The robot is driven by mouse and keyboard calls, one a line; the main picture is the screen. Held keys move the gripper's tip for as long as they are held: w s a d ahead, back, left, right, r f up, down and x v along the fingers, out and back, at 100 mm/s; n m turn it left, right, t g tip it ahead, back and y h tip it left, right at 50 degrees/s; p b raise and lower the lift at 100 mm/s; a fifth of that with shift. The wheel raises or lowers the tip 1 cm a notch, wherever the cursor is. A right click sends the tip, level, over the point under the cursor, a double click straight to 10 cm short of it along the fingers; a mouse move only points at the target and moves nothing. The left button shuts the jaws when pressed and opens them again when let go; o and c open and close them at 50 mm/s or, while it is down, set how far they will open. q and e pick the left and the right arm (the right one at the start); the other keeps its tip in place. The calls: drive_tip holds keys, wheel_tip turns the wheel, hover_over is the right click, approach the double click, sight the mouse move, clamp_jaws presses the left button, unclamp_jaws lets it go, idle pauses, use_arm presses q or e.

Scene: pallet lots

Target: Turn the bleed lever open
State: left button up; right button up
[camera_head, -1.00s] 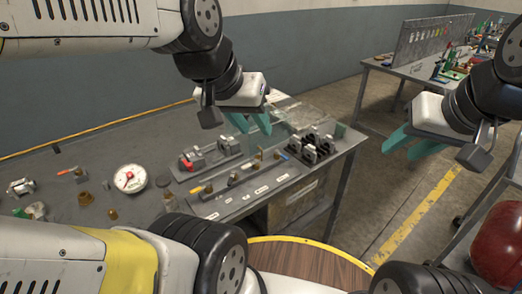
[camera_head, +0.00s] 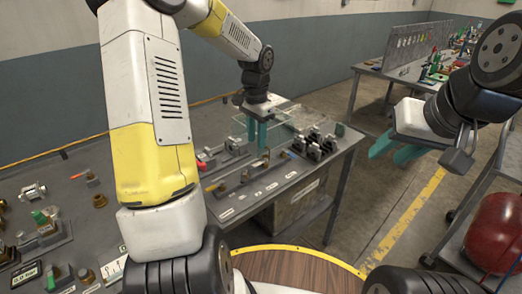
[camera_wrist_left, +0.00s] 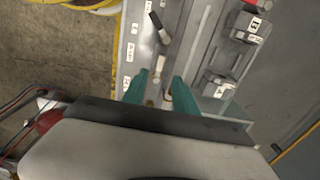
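Several small levers are on the bench; I cannot tell which is the bleed lever. The left wrist view shows a lever with a dark-tipped handle (camera_wrist_left: 158,28) beyond the fingers. My left gripper (camera_head: 257,146) points down over the bench fittings, open and empty; it also shows in the left wrist view (camera_wrist_left: 160,88), with a brass fitting below the gap. My right gripper (camera_head: 393,155) is open and empty, off the bench's right side.
White labels (camera_head: 227,212) line the front strip, too small to read. Black clamp blocks (camera_head: 318,145) stand right of my left gripper. A clear box outline (camera_head: 243,122) lies behind it. My left arm hides the bench's middle. A red round tank (camera_head: 493,235) sits at right.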

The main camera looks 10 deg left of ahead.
sight(257, 164)
use_arm(q)
drive_tip(key=shift+w+a+f, duration=0.1)
drive_tip(key=shift+w+f, duration=0.05)
drive_tip(key=shift+f, duration=0.6)
wheel_tip(257, 164, down, 7)
drive_tip(key=shift+f, duration=0.1)
clamp_jaws()
